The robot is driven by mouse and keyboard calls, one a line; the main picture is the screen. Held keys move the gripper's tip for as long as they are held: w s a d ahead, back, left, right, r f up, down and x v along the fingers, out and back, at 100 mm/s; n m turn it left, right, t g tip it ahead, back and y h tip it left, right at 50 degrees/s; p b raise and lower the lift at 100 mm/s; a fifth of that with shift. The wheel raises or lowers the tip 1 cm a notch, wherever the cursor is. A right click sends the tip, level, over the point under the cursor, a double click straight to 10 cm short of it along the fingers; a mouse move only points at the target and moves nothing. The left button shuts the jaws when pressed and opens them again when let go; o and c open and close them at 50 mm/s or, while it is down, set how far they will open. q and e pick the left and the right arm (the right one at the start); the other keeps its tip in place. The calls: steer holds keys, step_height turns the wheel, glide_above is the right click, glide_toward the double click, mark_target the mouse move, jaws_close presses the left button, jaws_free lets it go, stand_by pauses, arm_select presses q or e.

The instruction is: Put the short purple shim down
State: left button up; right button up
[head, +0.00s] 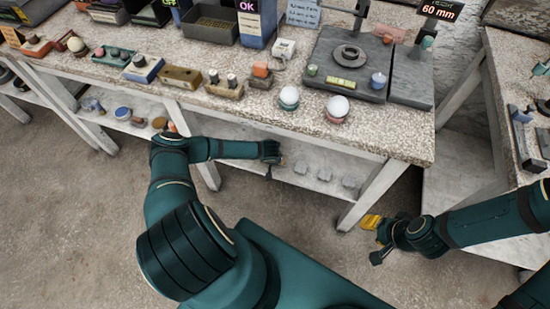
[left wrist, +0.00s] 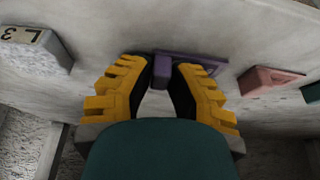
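The short purple shim (left wrist: 200,62) shows in the left wrist view, a flat piece with a raised block at its near end. That block sits between the yellow fingertips of my left gripper (left wrist: 164,72), which is closed on it. The shim lies along a pale shelf surface; I cannot tell whether it fully rests there. In the head view my left gripper (head: 279,159) reaches under the speckled bench top to the lower shelf, and the shim is too small to make out. My right gripper (head: 374,239) is open and empty, off the bench's right front leg.
A pink shim (left wrist: 270,80) and a dark green piece (left wrist: 312,93) lie right of the purple one. A grey block (left wrist: 35,48) marked "L 3" is at left.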

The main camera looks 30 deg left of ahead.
arm_select(q)
steer(key=shift+o, duration=1.3)
